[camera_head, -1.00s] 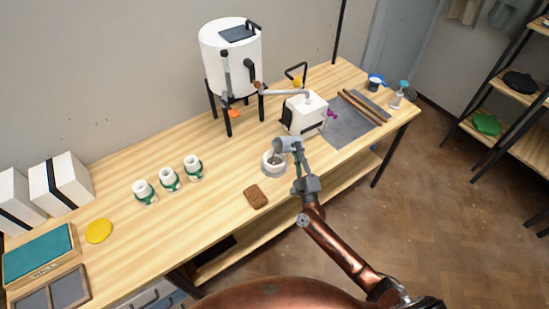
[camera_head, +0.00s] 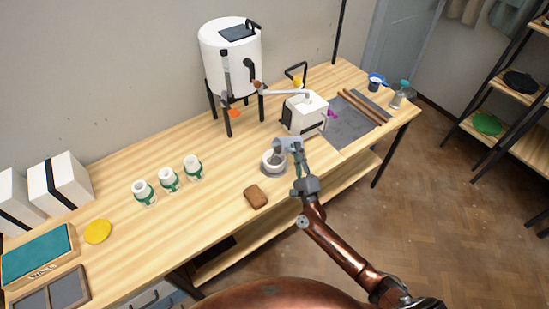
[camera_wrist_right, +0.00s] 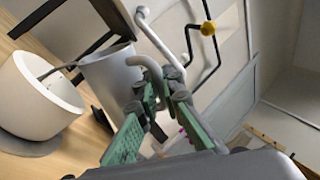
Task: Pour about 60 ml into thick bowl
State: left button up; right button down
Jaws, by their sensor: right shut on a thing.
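The thick white bowl (camera_head: 267,160) stands upright on a grey round base (camera_head: 274,173) near the front of the table. It also shows at the left of the wrist view (camera_wrist_right: 28,98). My right gripper (camera_head: 296,154) is shut on the handle of a grey jug (camera_head: 282,144), just right of the bowl. In the wrist view the jug (camera_wrist_right: 108,78) is tilted with its mouth toward the bowl. A thin grey-brown streak (camera_wrist_right: 57,70), apparently liquid, runs from the jug's lip into the bowl. The level inside the bowl cannot be read. My left gripper is out of view.
A white box-like machine (camera_head: 303,114) stands close behind the jug. A brown block (camera_head: 256,196) lies in front of the bowl. Several white cups with green bands stand left. A white tank (camera_head: 231,60) on black legs stands behind. Bare tabletop lies left of the bowl.

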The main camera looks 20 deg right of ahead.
jog(key=shift+a+r+n+y, duration=0.15)
jog(key=shift+r+n+y, duration=0.05)
jog(key=shift+n+y, duration=0.2)
jog(key=shift+f+m+h, duration=0.15)
jog(key=shift+m+h, duration=0.25)
jog(key=m+p, duration=0.1)
jog(key=d+r+m+h+p, duration=0.1)
jog(key=m, duration=0.1)
jog(key=shift+w+h, duration=0.1)
jog(key=shift+h, duration=0.2)
jog(key=shift+d+f+m+g+h, duration=0.25)
jog(key=shift+f+m+g+h, duration=0.15)
jog(key=shift+f+m+h, duration=0.5)
jog(key=shift+m, duration=0.3)
jog(key=shift+w+d+f, duration=0.1)
